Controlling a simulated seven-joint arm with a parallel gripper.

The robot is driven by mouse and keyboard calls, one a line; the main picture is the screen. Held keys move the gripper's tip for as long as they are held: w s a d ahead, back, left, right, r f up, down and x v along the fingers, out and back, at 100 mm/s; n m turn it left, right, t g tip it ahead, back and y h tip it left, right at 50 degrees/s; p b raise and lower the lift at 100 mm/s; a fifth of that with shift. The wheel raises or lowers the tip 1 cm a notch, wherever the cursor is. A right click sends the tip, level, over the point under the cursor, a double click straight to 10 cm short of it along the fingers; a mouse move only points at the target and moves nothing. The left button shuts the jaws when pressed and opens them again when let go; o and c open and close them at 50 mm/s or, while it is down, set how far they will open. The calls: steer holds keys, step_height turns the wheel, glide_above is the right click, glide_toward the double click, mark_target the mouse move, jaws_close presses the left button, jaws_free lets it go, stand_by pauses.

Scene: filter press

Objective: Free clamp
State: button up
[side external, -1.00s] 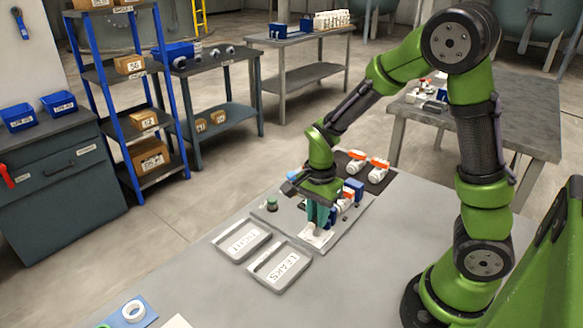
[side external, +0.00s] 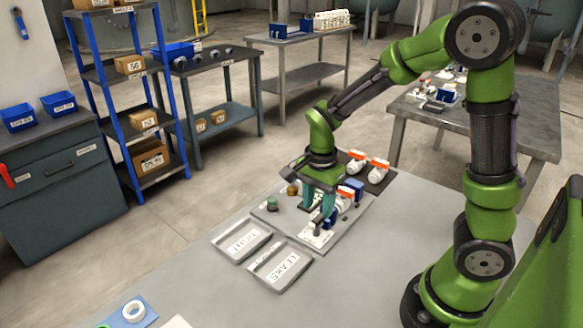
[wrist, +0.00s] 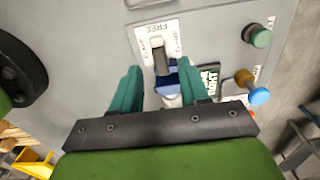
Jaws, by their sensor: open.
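The clamp shows in the wrist view as a grey lever (wrist: 161,58) on a white plate marked FREE (wrist: 147,48). One end of the lever is close to the FREE lettering. In the side view, the white plate (side external: 318,238) is at the front of the press panel. My gripper (side external: 319,206) is open just behind and above the plate. In the wrist view, my gripper (wrist: 158,80) has its teal fingers apart on either side of a blue part (wrist: 170,82) at the lever's near end. I see no contact with the lever.
A green knob (wrist: 261,37) and a blue knob (wrist: 259,95) stand to the right in the wrist view. Two labelled trays, TIGHT (side external: 242,241) and LEAKS (side external: 279,267), lie in front of the panel. White and orange parts (side external: 377,167) sit on a dark mat behind. The front table is mostly clear.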

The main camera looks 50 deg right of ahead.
mark_target(317, 218)
step_height(317, 218, up, 13)
steer(key=shift+r, duration=0.2)
stand_by(0.3)
steer(key=s+a+r+n+t+y, duration=0.2)
steer(key=s+a+n+t, duration=0.3)
steer(key=n, duration=0.9)
steer(key=s+t, duration=0.2)
steer(key=s, duration=0.1)
steer(key=shift+s+a, duration=0.4)
